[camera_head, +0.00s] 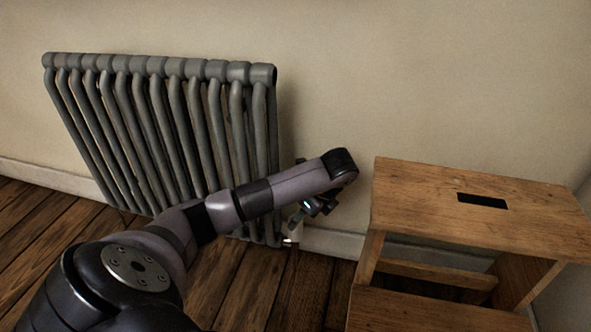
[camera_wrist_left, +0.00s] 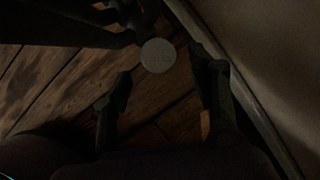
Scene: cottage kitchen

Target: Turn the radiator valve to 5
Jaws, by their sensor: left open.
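The grey column radiator (camera_head: 160,115) stands against the wall, and its dark pipes (camera_wrist_left: 95,30) show at the upper left of the left wrist view. The valve knob (camera_wrist_left: 158,55) is a pale round disc seen from above in that view; any numbers on it are too dark to read. In the head view, a small pale part of the valve (camera_head: 291,241) shows low at the radiator's right end. My left gripper (camera_head: 299,217) is just above it, pointing down. Its open fingers (camera_wrist_left: 160,66) lie either side of the knob, with visible gaps. My right gripper is out of view.
A wooden step stool (camera_head: 470,205) stands to the right of my left gripper, close to the arm. The wall and skirting board (camera_head: 335,243) run close behind the valve. The plank floor (camera_head: 35,235) is clear at the left.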

